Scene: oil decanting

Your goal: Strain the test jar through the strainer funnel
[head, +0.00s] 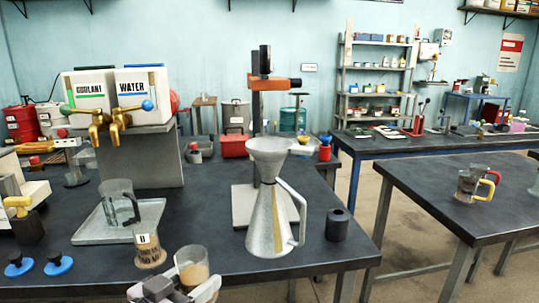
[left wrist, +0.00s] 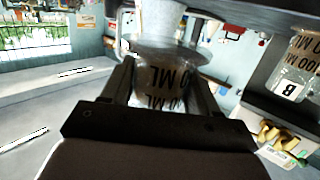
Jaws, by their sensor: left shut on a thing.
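The strainer funnel (head: 268,152) is a pale grey cone. It sits upright in the mouth of a tall metal can (head: 268,228) with a handle on its right and a yellowish strip on its front. My left gripper (head: 182,291) is shut on a clear jar (head: 191,258) with tan-brown liquid, low at the front, left of the can and apart from it. In the left wrist view the jar (left wrist: 165,76) shows "ML" print between the fingers. A second jar, labelled B (head: 149,251), stands just behind and left of the held one. My right gripper is out of view.
A glass beaker (head: 118,197) stands on a grey tray (head: 90,235). A black cylinder (head: 338,224) stands right of the can. Coolant (head: 88,92) and water (head: 141,95) tanks with brass taps stand behind. Another table (head: 460,215) at right holds a handled jug (head: 470,183).

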